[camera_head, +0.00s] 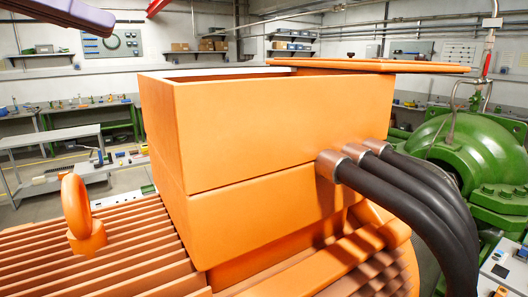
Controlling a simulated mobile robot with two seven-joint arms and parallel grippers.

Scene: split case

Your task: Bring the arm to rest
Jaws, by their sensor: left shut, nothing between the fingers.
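My left arm comes in at the top left corner as a pale violet shape, with my left gripper (104,27) at its end. The gripper is shut and empty, up in the air left of the orange split case (235,125) and apart from it. The case is a large box with a seam between its upper and lower parts. Its top looks open at the left, and a flat orange lid (375,66) lies across its right part. The inside of the case is hidden. My right gripper is not in view.
Several black cables (420,195) leave the case's right side through metal glands. An orange lifting eye (75,205) stands on the ribbed orange housing (100,265) at the left. A green machine (450,150) is at the right. Workbenches (60,135) stand behind at the left.

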